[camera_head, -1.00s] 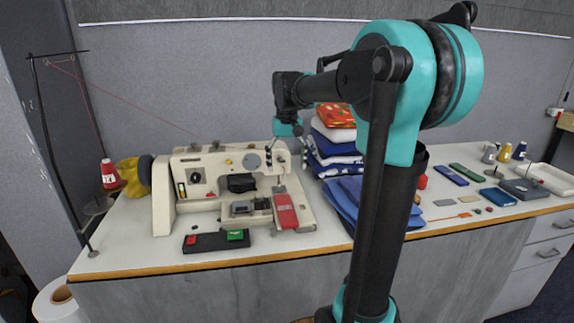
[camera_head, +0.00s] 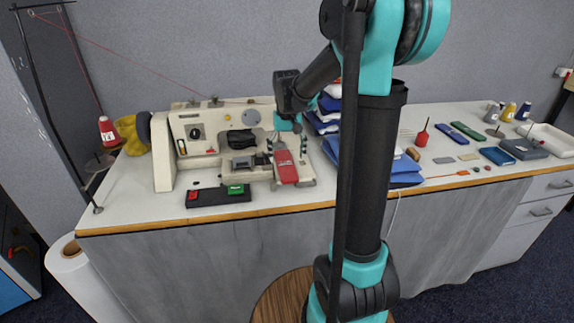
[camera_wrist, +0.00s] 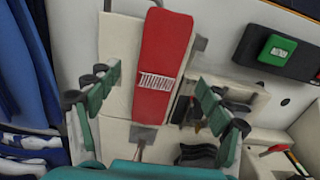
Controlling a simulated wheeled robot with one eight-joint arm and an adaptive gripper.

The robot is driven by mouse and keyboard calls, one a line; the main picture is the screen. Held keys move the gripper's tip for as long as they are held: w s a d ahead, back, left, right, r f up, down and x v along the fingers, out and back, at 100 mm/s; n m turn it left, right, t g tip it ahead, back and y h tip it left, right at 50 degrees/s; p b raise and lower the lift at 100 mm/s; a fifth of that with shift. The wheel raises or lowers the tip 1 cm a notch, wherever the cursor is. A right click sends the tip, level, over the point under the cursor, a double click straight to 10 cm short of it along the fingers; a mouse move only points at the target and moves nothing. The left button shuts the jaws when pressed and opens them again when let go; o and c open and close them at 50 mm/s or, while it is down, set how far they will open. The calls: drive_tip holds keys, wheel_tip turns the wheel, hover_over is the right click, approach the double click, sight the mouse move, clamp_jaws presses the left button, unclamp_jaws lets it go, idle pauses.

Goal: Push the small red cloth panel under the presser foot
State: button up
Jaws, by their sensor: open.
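The small red cloth panel (camera_head: 286,170) lies lengthwise on the sewing machine's light bed, at the machine's right end. In the wrist view the red panel (camera_wrist: 163,48) shows a white striped label. Its narrow end meets a small metal part (camera_wrist: 143,134), likely the presser foot area; I cannot tell whether the cloth is under it. My gripper (camera_head: 287,148) is above the panel's machine-side end. In the wrist view my gripper (camera_wrist: 157,80) is open, with one teal finger on each side of the panel, apart from it and holding nothing.
The cream sewing machine (camera_head: 163,160) stands left of the panel. A black switch box (camera_head: 218,196) with red and green buttons lies in front of it. Folded blue cloth (camera_head: 402,171) is stacked close on the right. A red thread cone (camera_head: 108,132) stands at far left.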

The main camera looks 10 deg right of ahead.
sight(287, 167)
drive_tip(key=shift+f, duration=2.2)
drive_tip(key=shift+c, duration=0.6)
drive_tip(key=c, duration=1.1)
drive_tip(key=shift+c, duration=0.2)
drive_tip(key=shift+w, duration=0.15)
